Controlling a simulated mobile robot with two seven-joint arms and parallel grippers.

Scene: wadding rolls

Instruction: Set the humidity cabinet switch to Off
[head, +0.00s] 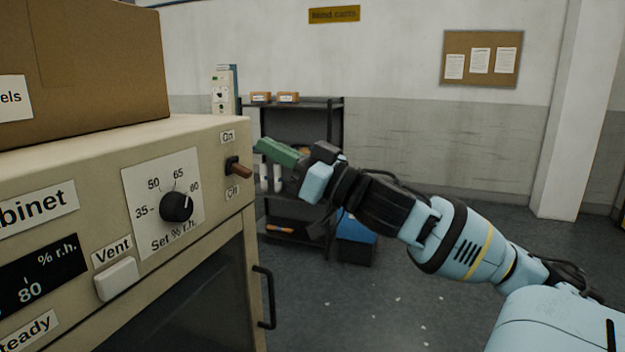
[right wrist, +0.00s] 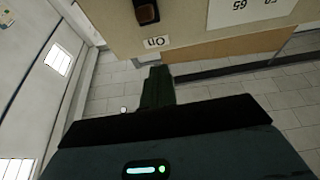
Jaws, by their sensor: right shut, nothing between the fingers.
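The humidity cabinet (head: 110,145) stands at the left of the head view. Its switch (head: 238,168) is a short brown lever on the front panel, between the On label (head: 228,137) above and the Off label (head: 233,193) below. The lever sticks out from the panel; I cannot tell surely which way it is tilted. My right gripper (head: 263,147) is shut and empty, its green fingers just right of the switch, apart from it. In the right wrist view, the switch (right wrist: 147,12) and the upside-down On label (right wrist: 156,42) show beyond the fingers (right wrist: 157,88). My left gripper is out of view.
The panel also has a black humidity dial (head: 176,207) and a white Vent button (head: 116,279). A door handle (head: 267,298) sticks out below. A cardboard box (head: 90,65) sits on top. A dark shelf rack (head: 300,125) stands behind my gripper. Floor in front is open.

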